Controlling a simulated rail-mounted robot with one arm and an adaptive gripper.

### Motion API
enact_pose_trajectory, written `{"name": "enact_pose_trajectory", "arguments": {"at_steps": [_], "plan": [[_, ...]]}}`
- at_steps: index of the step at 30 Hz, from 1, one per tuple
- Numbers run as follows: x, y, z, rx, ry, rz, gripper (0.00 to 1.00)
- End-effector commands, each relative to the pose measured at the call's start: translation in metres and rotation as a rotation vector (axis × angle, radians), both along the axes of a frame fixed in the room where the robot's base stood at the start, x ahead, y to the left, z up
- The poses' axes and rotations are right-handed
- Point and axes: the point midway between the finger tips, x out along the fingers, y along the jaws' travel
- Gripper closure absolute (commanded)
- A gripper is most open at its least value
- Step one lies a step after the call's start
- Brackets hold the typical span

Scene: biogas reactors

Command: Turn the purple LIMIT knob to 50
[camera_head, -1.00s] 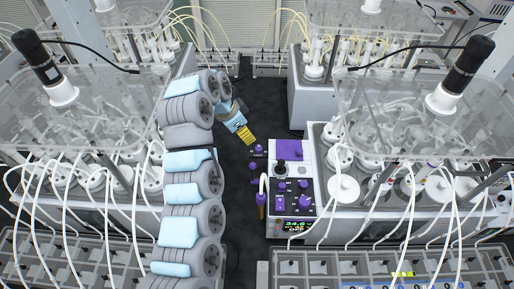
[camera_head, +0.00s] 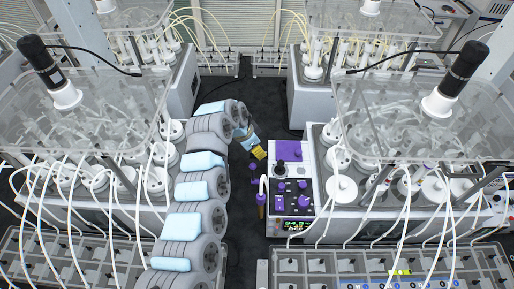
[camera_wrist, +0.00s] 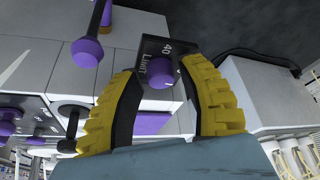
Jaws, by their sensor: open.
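The purple LIMIT knob (camera_wrist: 158,73) sits on a black plate (camera_wrist: 152,50) marked "LIMIT" and "40" in the wrist view. My gripper (camera_wrist: 160,72) is open, with its yellow ribbed fingers on either side of the knob in that view. I cannot tell whether either finger touches it. The right finger covers part of the plate. In the head view my gripper (camera_head: 259,153) is at the left side of the white control unit, and it hides the LIMIT knob there.
The white control unit (camera_head: 290,151) carries other purple knobs (camera_head: 305,202) and a lit display (camera_head: 297,225). Purple-ended parts (camera_head: 261,199) stick out on its left side. Glass reactor banks with white tubes stand left and right.

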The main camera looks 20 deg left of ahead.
Motion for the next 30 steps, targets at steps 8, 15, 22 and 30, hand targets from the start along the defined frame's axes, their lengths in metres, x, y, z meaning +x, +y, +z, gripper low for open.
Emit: {"name": "enact_pose_trajectory", "arguments": {"at_steps": [8,15,22,30], "plan": [[0.0015,-0.0006,-0.0042,0.0,-0.001,0.001,0.6],[0.0013,-0.0008,-0.0041,0.0,-0.001,0.001,0.85],[0.0012,-0.0008,-0.0044,0.0,0.0,0.001,1.0],[0.0021,-0.0034,-0.0039,-0.003,-0.003,0.042,1.0]]}}
